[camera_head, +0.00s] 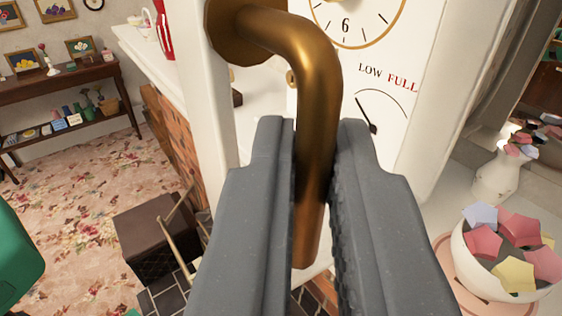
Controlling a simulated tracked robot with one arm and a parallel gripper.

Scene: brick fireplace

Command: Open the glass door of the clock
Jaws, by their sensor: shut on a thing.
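My gripper (318,205) is shut on a bent brass handle (316,78), with one grey finger on each side of its downward part. The handle's round base is at the top, on a white upright of the clock (208,110). The white clock face shows behind the handle, with a gold-ringed dial (358,20) bearing a 6 and a smaller dial (383,120) under the words LOW and FULL. The upper part of the clock is out of view. The fingers hide the lower part of the face.
A bowl of coloured pentagon pieces (508,258) and a white vase (497,178) stand close at the right. A brown box (160,245) is below left on dark tiles. A wooden side table (60,95) stands far left, beyond open floral carpet (95,185).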

